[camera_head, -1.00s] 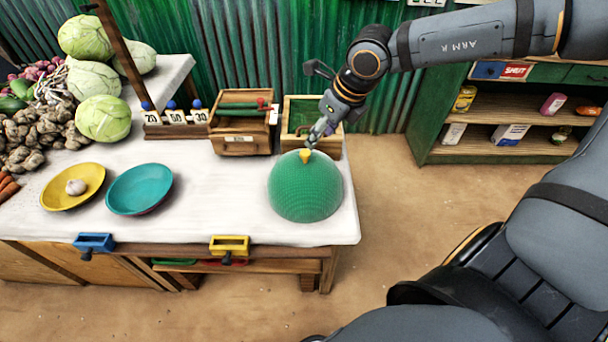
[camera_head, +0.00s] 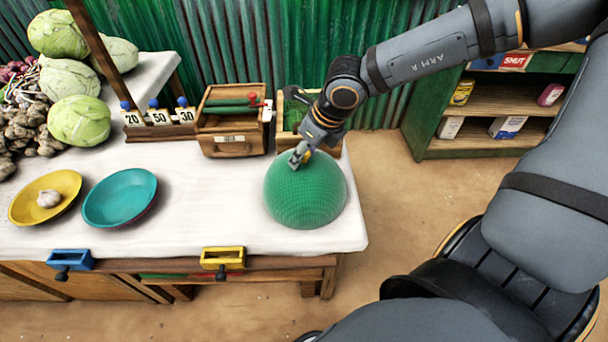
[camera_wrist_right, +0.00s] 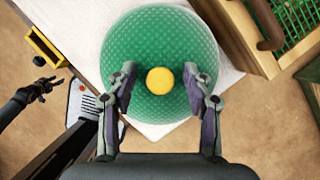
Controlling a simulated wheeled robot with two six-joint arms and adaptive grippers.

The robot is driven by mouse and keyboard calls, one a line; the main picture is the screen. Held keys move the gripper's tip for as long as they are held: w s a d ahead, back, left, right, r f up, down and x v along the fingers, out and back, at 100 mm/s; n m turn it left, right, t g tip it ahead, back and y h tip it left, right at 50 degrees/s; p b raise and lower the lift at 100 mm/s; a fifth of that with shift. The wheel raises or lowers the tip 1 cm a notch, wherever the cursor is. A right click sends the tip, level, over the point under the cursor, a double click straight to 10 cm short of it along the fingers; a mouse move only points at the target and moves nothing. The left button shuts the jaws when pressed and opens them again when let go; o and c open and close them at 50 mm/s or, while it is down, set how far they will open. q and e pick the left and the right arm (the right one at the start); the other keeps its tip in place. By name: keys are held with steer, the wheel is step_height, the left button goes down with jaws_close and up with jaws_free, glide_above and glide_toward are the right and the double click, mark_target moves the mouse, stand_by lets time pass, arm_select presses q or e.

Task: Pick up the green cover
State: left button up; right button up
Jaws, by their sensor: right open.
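The green cover (camera_head: 306,192) is a dotted dome standing on the white-topped table (camera_head: 220,225) near its right end. Its yellow knob (camera_wrist_right: 160,81) shows in the right wrist view, between the fingers of my right gripper (camera_wrist_right: 165,85). These fingers are open, one on each side of the knob, with a gap to it on both sides. In the head view my right gripper (camera_head: 300,156) is at the dome's top and hides the knob. What is under the cover is hidden. A dark gripper, apparently my left (camera_wrist_right: 38,90), shows small at the left of the wrist view.
A yellow plate (camera_head: 20,205) with a garlic bulb (camera_head: 48,198) and a teal plate (camera_head: 119,198) lie to the left. A wooden box (camera_head: 233,145) and a green-lined crate (camera_head: 284,142) stand behind the cover. The table between teal plate and cover is clear.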

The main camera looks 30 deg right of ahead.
steer(key=shift+w+f, duration=0.1)
steer(key=shift+w, duration=0.05)
steer(key=c, duration=0.6)
jaws_close()
steer(key=shift+r, duration=0.55)
step_height(320, 180, up, 9)
steer(key=p, duration=0.3)
steer(key=shift+r, duration=0.1)
arm_select(q)
steer(key=s+r+p, duration=0.1)
steer(key=s, duration=0.1)
steer(key=s+r+p, duration=0.1)
steer(key=s+r, duration=0.1)
steer(key=shift+s+r, duration=0.1)
steer(key=shift+s, duration=0.1)
arm_select(e)
step_height(320, 180, up, 8)
